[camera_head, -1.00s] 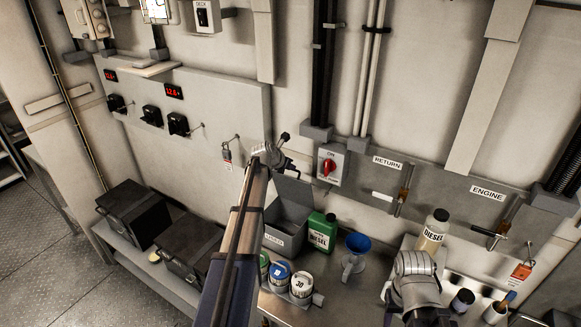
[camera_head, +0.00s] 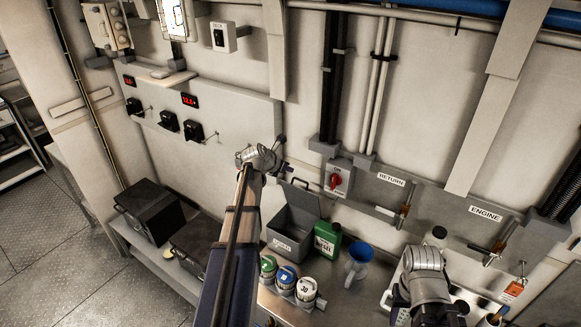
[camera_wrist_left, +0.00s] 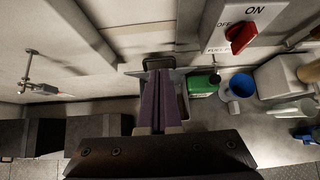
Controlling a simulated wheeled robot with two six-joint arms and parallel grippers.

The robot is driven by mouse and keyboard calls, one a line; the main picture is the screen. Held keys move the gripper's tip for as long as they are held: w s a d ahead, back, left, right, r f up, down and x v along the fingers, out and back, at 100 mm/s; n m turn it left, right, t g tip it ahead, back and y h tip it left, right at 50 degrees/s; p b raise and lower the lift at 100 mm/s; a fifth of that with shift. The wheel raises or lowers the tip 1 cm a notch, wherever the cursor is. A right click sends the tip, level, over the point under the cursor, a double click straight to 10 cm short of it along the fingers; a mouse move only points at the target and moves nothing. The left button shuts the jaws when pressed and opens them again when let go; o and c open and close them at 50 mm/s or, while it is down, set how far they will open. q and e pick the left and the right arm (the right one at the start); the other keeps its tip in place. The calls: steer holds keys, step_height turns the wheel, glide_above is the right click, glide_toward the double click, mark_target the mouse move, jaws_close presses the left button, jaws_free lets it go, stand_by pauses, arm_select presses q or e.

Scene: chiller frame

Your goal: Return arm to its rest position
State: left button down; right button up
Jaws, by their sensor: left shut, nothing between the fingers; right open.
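My left arm (camera_head: 232,235) rises from the bottom of the head view, its wrist bent in front of the wall panel. My left gripper (camera_head: 287,168) points right, above the grey lidded bin (camera_head: 292,222). In the left wrist view its two purple fingers (camera_wrist_left: 158,88) lie together with nothing between them, in front of the bin. My right arm (camera_head: 425,272) is at the lower right of the head view, bent over the bench. My right gripper is open and empty; its fingertips are mostly hidden below the wrist.
A green diesel bottle (camera_head: 327,241), a blue funnel (camera_head: 359,254) and several numbered cans (camera_head: 286,279) stand on the bench. The red switch (camera_head: 337,181) and RETURN and ENGINE valves are on the wall. Black boxes (camera_head: 150,211) sit on the left shelf.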

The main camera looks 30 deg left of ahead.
arm_select(q)
steer(key=shift+s+a+r, duration=0.1)
steer(key=shift+r, duration=0.05)
steer(key=s+d+f+m+g+h+b, duration=0.1)
steer(key=s+d+f+m+g+b, duration=0.1)
steer(key=s+d+f+m+b, duration=0.45)
steer(key=s+d+f+m+g+b, duration=0.1)
steer(key=d+f+m, duration=0.4)
steer(key=d, duration=0.5)
steer(key=s+d+f+m+g+h+b, duration=0.1)
steer(key=s+d+f+m+g+b, duration=0.15)
steer(key=d+f+m+b, duration=0.4)
steer(key=s+d+f+m+g+y+b, duration=0.2)
steer(key=s+d+f+m, duration=0.3)
steer(key=s+m, duration=0.5)
steer(key=s+d+f+m+g+y+b, duration=0.2)
steer(key=s+d+f+m+b, duration=0.3)
steer(key=s+d+m, duration=0.4)
steer(key=shift+s+m, duration=0.8)
steer(key=shift+m, duration=0.1)
